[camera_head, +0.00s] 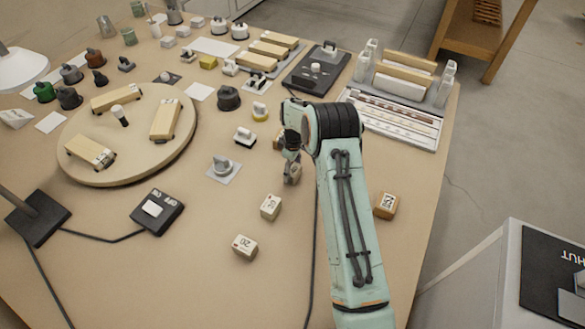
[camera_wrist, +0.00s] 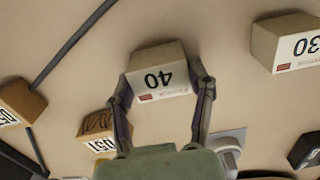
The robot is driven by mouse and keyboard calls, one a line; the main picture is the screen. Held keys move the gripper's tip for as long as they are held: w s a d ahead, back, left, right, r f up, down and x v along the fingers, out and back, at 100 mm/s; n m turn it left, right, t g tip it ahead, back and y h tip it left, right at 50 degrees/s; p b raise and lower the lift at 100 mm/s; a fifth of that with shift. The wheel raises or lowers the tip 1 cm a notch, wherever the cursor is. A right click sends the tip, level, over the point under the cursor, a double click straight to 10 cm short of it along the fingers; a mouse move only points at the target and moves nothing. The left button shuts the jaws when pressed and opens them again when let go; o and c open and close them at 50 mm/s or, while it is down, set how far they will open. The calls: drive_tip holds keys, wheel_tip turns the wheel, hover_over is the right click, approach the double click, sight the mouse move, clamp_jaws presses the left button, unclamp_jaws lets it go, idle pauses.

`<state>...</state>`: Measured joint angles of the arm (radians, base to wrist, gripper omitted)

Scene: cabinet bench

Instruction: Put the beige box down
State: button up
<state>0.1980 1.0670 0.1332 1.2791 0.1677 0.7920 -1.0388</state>
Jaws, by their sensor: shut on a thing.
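The beige box (camera_wrist: 158,72), with a white label reading 40, is between the two fingers of my gripper (camera_wrist: 161,98) in the wrist view. The fingers touch its two sides, and the gripper is shut on it. In the head view my gripper (camera_head: 291,168) points down over the bench, right of the dial on a grey plate. The held box is mostly hidden there by the gripper and arm. I cannot tell whether its underside touches the bench.
A similar box (camera_wrist: 285,45) labelled 30 is to the right in the wrist view. Pale boxes (camera_head: 270,207) (camera_head: 245,247) stand in front of my gripper. A brown wooden box (camera_head: 385,205) is right of my arm. A cable (camera_wrist: 75,42) crosses the bench nearby. The front bench has free room.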

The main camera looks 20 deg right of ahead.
sight(292, 169)
drive_tip(key=shift+f, duration=0.1)
drive_tip(key=o, duration=1.2)
wheel_tip(292, 169, up, 12)
drive_tip(key=s+a+r+m, duration=0.2)
drive_tip(key=s+a+r, duration=0.1)
drive_tip(key=s+r, duration=0.55)
drive_tip(key=s+a+r+m, duration=0.1)
drive_tip(key=s+m, duration=0.1)
drive_tip(key=s, duration=0.7)
drive_tip(key=s+a+m, duration=0.2)
drive_tip(key=s, duration=0.6)
drive_tip(key=s+a+r+m, duration=0.1)
drive_tip(key=s+a, duration=0.1)
drive_tip(key=s, duration=0.7)
drive_tip(key=shift+s+a+r+m+y, duration=0.15)
drive_tip(key=shift+s+r+m+y, duration=0.15)
drive_tip(key=shift+m+y, duration=0.1)
